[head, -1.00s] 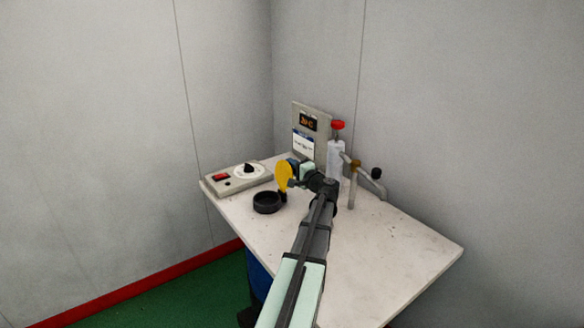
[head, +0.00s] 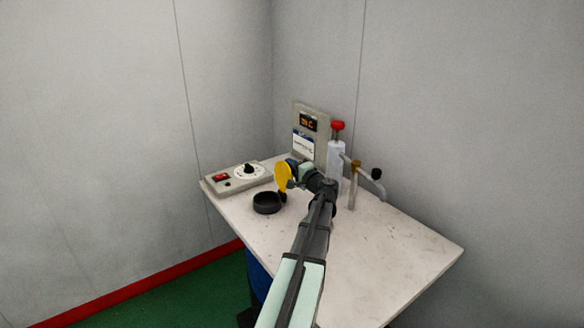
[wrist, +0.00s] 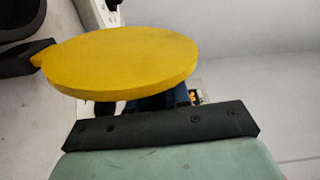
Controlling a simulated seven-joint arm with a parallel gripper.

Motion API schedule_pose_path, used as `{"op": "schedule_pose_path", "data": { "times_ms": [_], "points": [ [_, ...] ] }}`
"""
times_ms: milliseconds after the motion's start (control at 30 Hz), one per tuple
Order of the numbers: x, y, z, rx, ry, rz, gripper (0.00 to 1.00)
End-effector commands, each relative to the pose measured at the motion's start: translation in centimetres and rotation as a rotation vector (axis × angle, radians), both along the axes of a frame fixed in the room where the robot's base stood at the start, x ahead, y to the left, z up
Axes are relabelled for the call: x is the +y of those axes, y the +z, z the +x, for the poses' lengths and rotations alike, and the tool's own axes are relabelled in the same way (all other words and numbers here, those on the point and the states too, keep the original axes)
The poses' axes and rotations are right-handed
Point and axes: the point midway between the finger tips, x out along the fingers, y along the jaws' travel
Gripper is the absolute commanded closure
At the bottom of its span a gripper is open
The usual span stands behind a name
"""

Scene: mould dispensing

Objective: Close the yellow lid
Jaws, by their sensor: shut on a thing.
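The yellow lid (head: 283,177) is a round disc that stands raised, close to upright, at the right side of the black round cup (head: 267,203). The cup's top is uncovered. In the wrist view the yellow lid (wrist: 120,62) fills the upper left, and part of the black cup (wrist: 18,55) shows at the left edge beside its tab. My gripper (head: 291,169) is right behind the lid and shut on it; the lid hides most of the fingers.
A control box (head: 237,178) with a red switch and a dial stands left of the cup. A panel with a display (head: 309,130) and a clear cylinder with a red knob (head: 336,155) stand behind. A tap-like pipe (head: 372,182) is at right. The table's (head: 400,250) right front is clear.

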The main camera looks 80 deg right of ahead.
Motion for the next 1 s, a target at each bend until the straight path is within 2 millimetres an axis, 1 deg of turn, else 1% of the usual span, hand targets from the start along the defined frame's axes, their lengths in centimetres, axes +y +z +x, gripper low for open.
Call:
{"op": "schedule_pose_path", "data": {
  "times_ms": [33,267,667,1000],
  "points": [
    [0.6,-0.4,0.3,0.021,0.008,-0.006,1.00],
    [1.6,0.1,1.2,0.117,0.008,-0.103,1.00],
    [4.0,0.7,3.6,0.380,0.005,-0.365,1.00],
    [6.0,0.1,5.6,0.610,0.000,-0.592,1.00]
  ]
}}
